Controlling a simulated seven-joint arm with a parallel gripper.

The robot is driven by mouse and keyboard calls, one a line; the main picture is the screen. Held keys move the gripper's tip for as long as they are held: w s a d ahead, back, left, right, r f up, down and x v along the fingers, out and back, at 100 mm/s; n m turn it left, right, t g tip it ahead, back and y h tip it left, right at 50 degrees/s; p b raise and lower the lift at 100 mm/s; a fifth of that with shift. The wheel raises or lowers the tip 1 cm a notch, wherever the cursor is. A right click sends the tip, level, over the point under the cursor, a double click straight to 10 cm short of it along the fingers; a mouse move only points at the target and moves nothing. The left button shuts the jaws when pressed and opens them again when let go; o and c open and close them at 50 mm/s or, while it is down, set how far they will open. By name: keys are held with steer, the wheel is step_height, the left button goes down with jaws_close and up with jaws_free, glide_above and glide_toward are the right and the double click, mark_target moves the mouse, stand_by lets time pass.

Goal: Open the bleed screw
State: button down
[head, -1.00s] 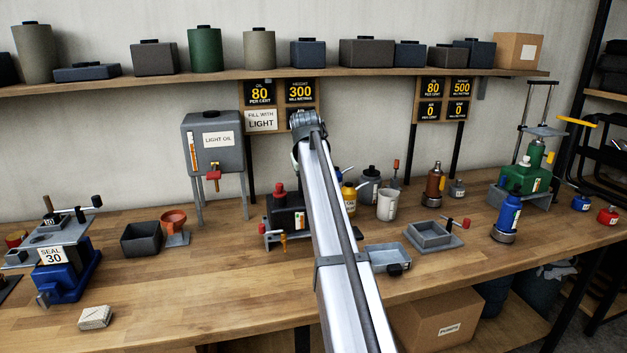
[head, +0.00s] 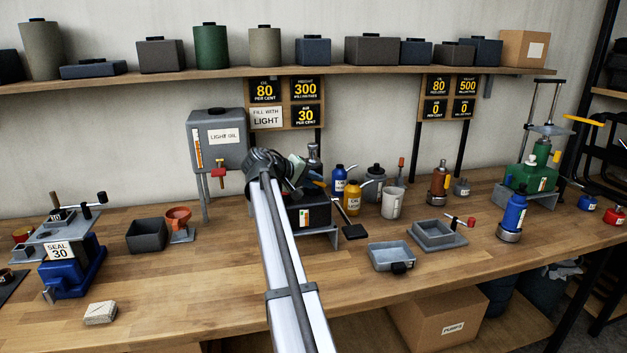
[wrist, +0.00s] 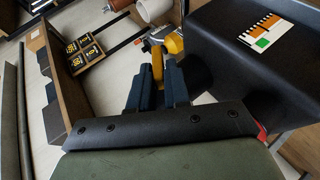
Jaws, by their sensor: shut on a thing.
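The dark jack block (head: 308,214) with a white, orange and green label stands on the bench, partly behind my arm. It fills the upper right of the wrist view (wrist: 235,70). In the wrist view, my gripper (wrist: 157,80) has its two dark blue fingers closed around a narrow yellow-orange piece (wrist: 157,62) beside the block. I cannot tell for certain that this is the bleed screw; no other screw shows clearly. In the head view, my gripper's grey-green body (head: 297,168) is above the block, and its fingertips are hard to make out.
A yellow oil bottle (head: 352,198) and a white mug (head: 392,203) stand right of the block. A shallow grey tray (head: 391,257) lies in front. The front bench is mostly clear.

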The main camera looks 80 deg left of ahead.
steer(key=shift+f+t, duration=0.1)
steer(key=shift+t, duration=0.3)
steer(key=c, duration=1.2)
jaws_free()
steer(key=shift+s, duration=0.1)
steer(key=v, duration=1.3)
steer(key=shift+s+d, duration=0.2)
steer(key=shift+s, duration=0.05)
